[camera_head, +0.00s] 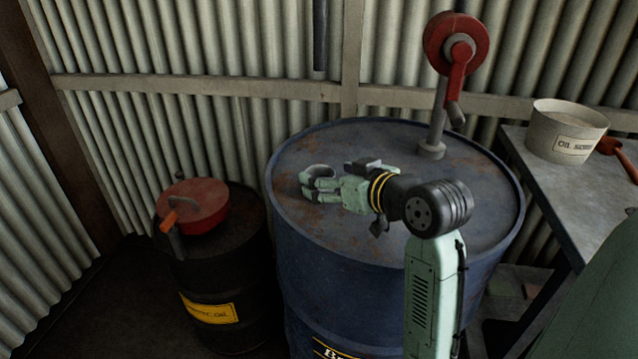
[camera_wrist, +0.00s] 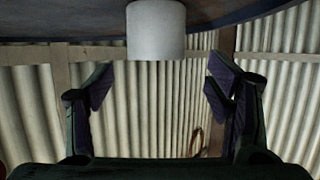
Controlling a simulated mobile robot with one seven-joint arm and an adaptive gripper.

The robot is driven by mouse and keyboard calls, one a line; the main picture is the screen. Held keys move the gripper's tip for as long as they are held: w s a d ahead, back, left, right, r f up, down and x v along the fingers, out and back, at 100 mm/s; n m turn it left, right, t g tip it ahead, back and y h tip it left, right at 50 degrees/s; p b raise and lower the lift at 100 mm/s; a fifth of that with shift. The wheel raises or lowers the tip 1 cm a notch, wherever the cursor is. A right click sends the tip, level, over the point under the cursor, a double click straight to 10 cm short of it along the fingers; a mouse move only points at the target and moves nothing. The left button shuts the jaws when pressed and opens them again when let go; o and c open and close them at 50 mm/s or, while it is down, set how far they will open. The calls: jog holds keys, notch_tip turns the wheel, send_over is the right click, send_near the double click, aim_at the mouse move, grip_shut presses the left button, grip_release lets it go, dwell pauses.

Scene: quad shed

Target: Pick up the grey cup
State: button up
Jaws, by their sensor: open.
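The grey cup (camera_head: 316,171) stands on top of the blue drum (camera_head: 365,245), left of the middle of its lid. My gripper (camera_head: 318,188) reaches in from the right, and its fingers hide part of the cup in the head view. In the wrist view the cup (camera_wrist: 156,32) is at the top centre, a plain light grey cylinder. My gripper (camera_wrist: 161,84) is open there, with one finger on each side, and the cup lies between their lines but higher in the picture. Nothing is held. I cannot tell whether a finger touches the cup.
A red hand pump (camera_head: 456,60) rises from the drum's back right. A dark drum (camera_head: 225,285) with a red can (camera_head: 192,208) stands left. A bench (camera_head: 565,200) at right bears a labelled tub (camera_head: 566,128). Corrugated walls are close behind. The drum's left front is bare.

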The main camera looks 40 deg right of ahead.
aim_at(312, 171)
jog(key=p+x, duration=0.1)
jog(key=x, duration=0.4)
jog(key=shift+s+d+f+p, duration=0.1)
jog(key=shift+d+f+p, duration=0.05)
jog(key=shift+p, duration=0.25)
jog(key=shift+c, duration=0.3)
jog(key=c, duration=1.2)
